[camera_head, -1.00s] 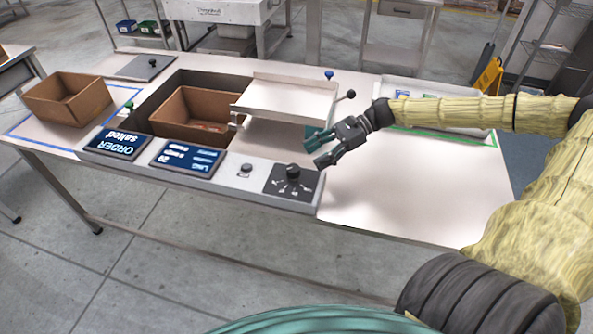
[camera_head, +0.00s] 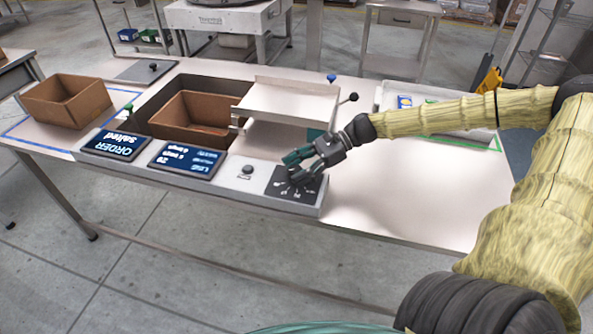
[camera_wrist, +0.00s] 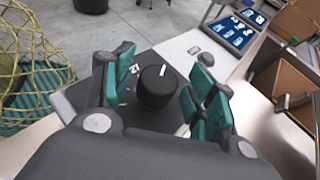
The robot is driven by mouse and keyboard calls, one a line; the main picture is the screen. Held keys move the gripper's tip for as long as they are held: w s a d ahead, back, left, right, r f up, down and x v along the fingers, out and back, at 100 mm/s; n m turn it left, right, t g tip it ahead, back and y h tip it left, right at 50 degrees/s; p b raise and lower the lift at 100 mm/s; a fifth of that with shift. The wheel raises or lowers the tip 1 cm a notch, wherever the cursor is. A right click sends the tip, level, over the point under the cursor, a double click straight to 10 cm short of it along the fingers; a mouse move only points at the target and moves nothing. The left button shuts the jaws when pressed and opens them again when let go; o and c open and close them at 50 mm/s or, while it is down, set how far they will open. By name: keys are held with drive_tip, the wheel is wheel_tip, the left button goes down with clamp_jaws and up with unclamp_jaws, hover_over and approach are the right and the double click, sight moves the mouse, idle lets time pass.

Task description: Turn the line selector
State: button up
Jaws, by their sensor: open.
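The line selector is a black round knob (camera_wrist: 157,86) with a white pointer mark, on a dark plate (camera_head: 305,191) with white labels at the right end of the console. My gripper (camera_head: 296,166) is open just over the knob, and its fingers hide most of the knob in the head view. In the wrist view the knob stands between the teal finger pads of my gripper (camera_wrist: 160,88), with a visible gap to the right pads; whether the left pads touch it I cannot tell. The label lettering is too small to read.
A small button (camera_head: 247,170) and two blue screens (camera_head: 188,159) sit left of the plate on the console. A raised metal tray (camera_head: 283,98) and a black-ball lever (camera_head: 349,98) stand behind my gripper.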

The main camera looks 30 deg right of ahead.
drive_tip(key=shift+a, duration=0.25)
drive_tip(key=shift+c, duration=1)
drive_tip(key=c, duration=0.8)
